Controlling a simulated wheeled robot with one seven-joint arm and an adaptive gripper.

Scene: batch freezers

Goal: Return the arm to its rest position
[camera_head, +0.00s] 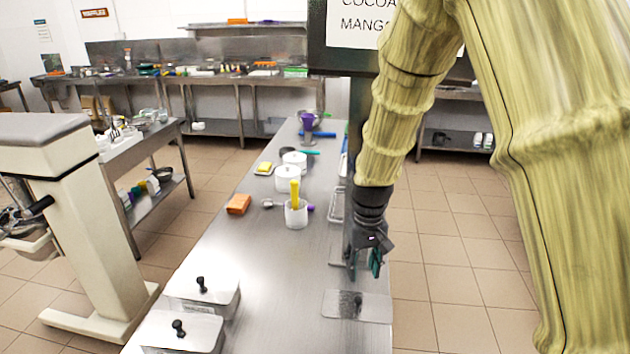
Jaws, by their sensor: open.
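My arm, in a yellow-green ribbed sleeve, comes in from the upper right of the head camera view and bends down. My gripper (366,262) hangs at its end over the right edge of the steel counter (262,262). Its fingers point down and it is open, with nothing seen between the fingers. A flat steel plate or lid (357,306) lies on the counter just below and in front of it; I cannot tell the exact gap.
Lidded steel pans (203,286) stand at the counter's near left. Farther back are a white cup (297,214) with a yellow utensil, an orange block (238,204) and white canisters (287,179). A sign (362,22) stands behind my arm. Tiled floor lies clear to the right.

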